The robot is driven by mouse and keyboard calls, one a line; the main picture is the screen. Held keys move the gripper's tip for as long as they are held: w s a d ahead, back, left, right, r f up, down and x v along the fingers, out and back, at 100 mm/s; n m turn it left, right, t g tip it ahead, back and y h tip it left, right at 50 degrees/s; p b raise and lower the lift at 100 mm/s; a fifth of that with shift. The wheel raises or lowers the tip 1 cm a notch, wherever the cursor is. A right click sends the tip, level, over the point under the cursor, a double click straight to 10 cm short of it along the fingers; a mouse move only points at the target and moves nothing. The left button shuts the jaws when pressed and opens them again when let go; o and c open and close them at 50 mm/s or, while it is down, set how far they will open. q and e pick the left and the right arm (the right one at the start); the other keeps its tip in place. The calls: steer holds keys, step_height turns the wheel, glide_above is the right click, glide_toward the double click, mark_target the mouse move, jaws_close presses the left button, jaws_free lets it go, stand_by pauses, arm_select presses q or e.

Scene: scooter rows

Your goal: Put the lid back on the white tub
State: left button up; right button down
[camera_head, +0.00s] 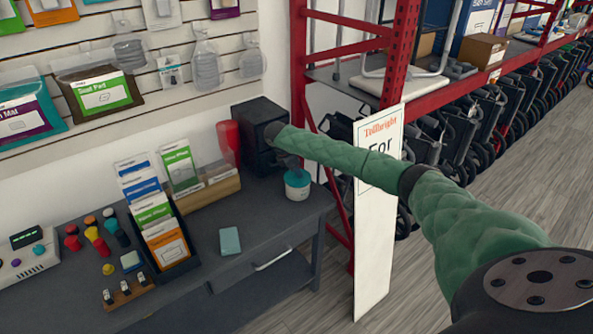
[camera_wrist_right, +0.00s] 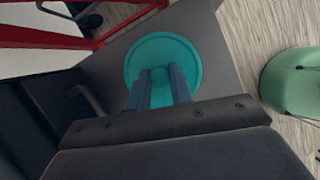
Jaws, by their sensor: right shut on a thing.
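The white tub (camera_head: 297,192) stands on the dark grey table near its far right corner, upright, with a coloured patch on its side. The round teal lid (camera_wrist_right: 191,49) lies level at the tub's mouth. It also shows as a teal band in the head view (camera_head: 297,178). I cannot tell whether it is fully seated or slightly above the rim. My right gripper (camera_head: 291,168) reaches down from above and is shut on the lid near its middle. Its two fingers (camera_wrist_right: 161,88) show over the lid in the wrist view, where the lid hides the tub. My left gripper is out of view.
A card rack (camera_head: 165,240), a teal block (camera_head: 230,240) and small coloured items are further left. A white sign panel (camera_head: 375,230) and red shelving (camera_head: 398,55) stand right of the table.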

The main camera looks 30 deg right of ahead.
steer(key=shift+f+p, duration=0.2)
steer(key=shift+p, duration=0.8)
stand_by(1.1)
steer(key=c, duration=0.7)
jaws_free()
steer(key=shift+r+p, duration=3.35)
steer(key=shift+r, duration=0.2)
